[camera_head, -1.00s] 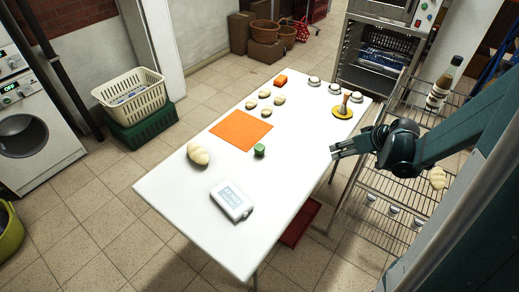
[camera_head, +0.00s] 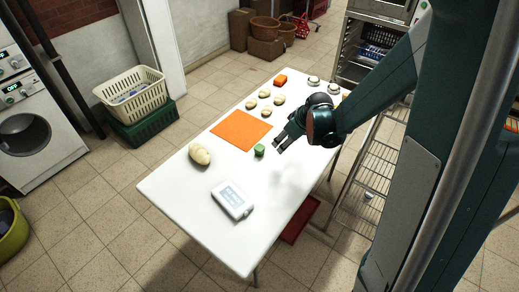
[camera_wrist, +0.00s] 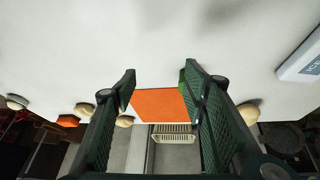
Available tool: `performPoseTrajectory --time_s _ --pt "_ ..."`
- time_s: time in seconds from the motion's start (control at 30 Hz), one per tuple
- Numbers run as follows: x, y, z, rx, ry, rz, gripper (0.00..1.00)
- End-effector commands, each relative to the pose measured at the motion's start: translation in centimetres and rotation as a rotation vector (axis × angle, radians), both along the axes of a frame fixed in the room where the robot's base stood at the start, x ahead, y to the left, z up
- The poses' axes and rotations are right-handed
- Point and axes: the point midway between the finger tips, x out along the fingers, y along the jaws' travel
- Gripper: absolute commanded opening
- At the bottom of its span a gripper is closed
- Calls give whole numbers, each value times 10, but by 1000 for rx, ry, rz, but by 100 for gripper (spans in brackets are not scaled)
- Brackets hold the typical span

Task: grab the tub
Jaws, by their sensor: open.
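A small green tub (camera_head: 259,150) stands upright on the white table (camera_head: 185,190), just off the near right corner of the orange mat (camera_head: 240,130). My gripper (camera_head: 280,143) is over the table, a short way right of the tub in the head view. Its jaws are open with nothing between them. In the wrist view, the fingers of my gripper (camera_wrist: 159,73) point toward the orange mat. A green patch of the tub (camera_wrist: 182,76) shows beside the right fingertip, which hides most of it.
A pale bread-like lump (camera_head: 200,154) and a white labelled box (camera_head: 232,200) lie left and in front of the tub. Several pale pieces (camera_head: 266,112) and an orange block (camera_head: 281,80) are farther back. The table's front left part is clear.

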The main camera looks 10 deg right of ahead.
Motion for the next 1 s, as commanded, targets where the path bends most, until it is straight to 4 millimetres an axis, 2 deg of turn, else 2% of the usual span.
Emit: performPoseTrajectory --time_s 0.03,0.2,0.4,0.53,1.0 --pt "2 14 3 -11 2 23 43" --pt "8 51 5 -48 5 84 43" --pt "11 78 6 -76 7 127 43" --pt "12 84 6 -82 7 137 43" --pt "13 85 3 -83 6 138 43"
